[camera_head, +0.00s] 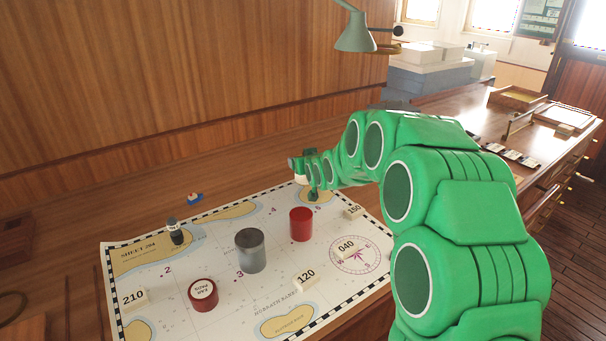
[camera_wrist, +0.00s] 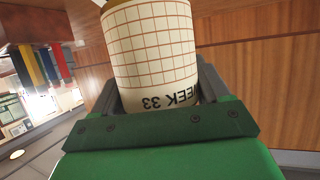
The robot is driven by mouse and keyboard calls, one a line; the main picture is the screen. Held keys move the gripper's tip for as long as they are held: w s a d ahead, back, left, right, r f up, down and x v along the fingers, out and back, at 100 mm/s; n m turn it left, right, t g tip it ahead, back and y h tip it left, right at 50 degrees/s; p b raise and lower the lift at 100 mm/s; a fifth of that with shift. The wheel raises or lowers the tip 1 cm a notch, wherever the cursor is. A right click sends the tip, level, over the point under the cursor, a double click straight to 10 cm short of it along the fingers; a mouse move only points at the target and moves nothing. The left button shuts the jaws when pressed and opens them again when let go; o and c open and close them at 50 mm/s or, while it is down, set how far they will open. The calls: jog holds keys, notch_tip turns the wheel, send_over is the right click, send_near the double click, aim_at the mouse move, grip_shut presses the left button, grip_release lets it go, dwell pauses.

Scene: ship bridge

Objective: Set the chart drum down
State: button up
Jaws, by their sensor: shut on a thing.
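The chart drum (camera_wrist: 150,50) is a pale cylinder with a brown grid and the words "WEEK 33", upside down in the wrist view. My gripper (camera_wrist: 158,92) is shut on it, with a jaw at each side. In the head view my gripper (camera_head: 308,170) is at the far edge of the chart sheet (camera_head: 200,262), by a tan patch near the printed 6. The drum shows there only as a small pale piece (camera_head: 299,176), mostly hidden. I cannot tell whether it touches the sheet.
A red cylinder (camera_head: 301,225), a grey cylinder (camera_head: 250,252), a red "EAR PADS" tin (camera_head: 202,295) and a small dark-topped object (camera_head: 175,232) stand on the sheet among numbered blocks, such as 120 (camera_head: 306,277). A lamp (camera_head: 356,35) hangs behind. Bare wood lies left of the drum.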

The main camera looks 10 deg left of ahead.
jog(key=shift+w+a+f, duration=0.25)
jog(key=shift+w+f, duration=0.35)
jog(key=shift+f, duration=0.15)
jog(key=shift+w+a+f, duration=0.2)
jog(key=shift+w+f, duration=0.35)
jog(key=shift+f, duration=1.75)
jog(key=o, duration=1.2)
jog(key=shift+f, duration=0.1)
jog(key=shift+c, duration=0.2)
jog(key=shift+s, duration=0.1)
